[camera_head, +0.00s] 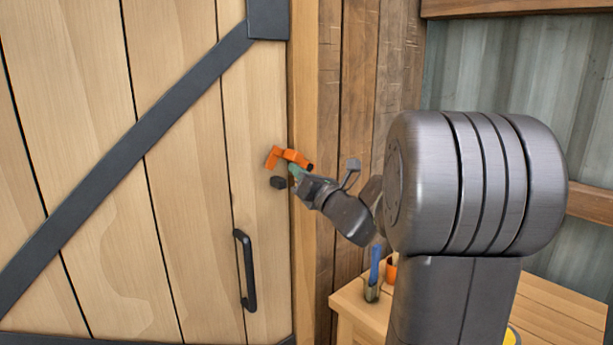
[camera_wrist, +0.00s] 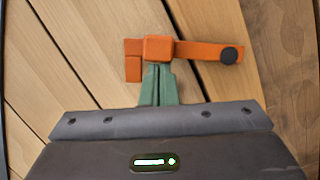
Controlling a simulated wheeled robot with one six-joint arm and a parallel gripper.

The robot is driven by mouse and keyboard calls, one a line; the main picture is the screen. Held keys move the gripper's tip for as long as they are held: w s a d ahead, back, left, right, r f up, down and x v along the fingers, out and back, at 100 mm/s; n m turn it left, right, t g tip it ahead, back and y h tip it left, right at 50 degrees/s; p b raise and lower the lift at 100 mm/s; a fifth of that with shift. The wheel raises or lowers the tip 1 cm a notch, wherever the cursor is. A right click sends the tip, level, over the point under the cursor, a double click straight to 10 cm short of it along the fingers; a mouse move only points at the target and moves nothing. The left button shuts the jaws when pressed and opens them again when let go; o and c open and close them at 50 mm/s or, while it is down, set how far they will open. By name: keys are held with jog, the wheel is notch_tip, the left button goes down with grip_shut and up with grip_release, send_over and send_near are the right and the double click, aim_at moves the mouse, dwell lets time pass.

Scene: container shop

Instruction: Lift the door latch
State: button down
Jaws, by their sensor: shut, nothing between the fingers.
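The door latch (camera_head: 292,155) is an orange bar near the right edge of the wooden door (camera_head: 180,130). My gripper (camera_head: 294,171) has green fingers, shut together and empty. In the wrist view my gripper (camera_wrist: 158,70) is right below the orange square part of the bar and appears to touch it.
A black pull handle (camera_head: 246,270) is on the door below the latch. A dark diagonal brace (camera_head: 120,160) crosses the door. At right, a wooden table (camera_head: 350,312) holds a cup (camera_head: 372,292) with a blue item. A plank wall (camera_head: 357,110) stands right of the door.

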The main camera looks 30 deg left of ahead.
jog(key=shift+w+d+r+p, duration=0.1)
jog(key=shift+w+r+p, duration=0.15)
jog(key=shift+r, duration=0.45)
jog(key=shift+w+d+r+p, duration=0.1)
jog(key=shift+w+r+p, duration=0.15)
jog(key=shift+r, duration=0.45)
jog(key=shift+w+d+r+p, duration=0.2)
jog(key=shift+w+r+p, duration=0.05)
jog(key=shift+w+r, duration=0.3)
jog(key=shift+w+d+r+p, duration=0.2)
jog(key=shift+w+r+p, duration=0.05)
jog(key=shift+w+r, duration=0.3)
jog(key=shift+r, duration=0.1)
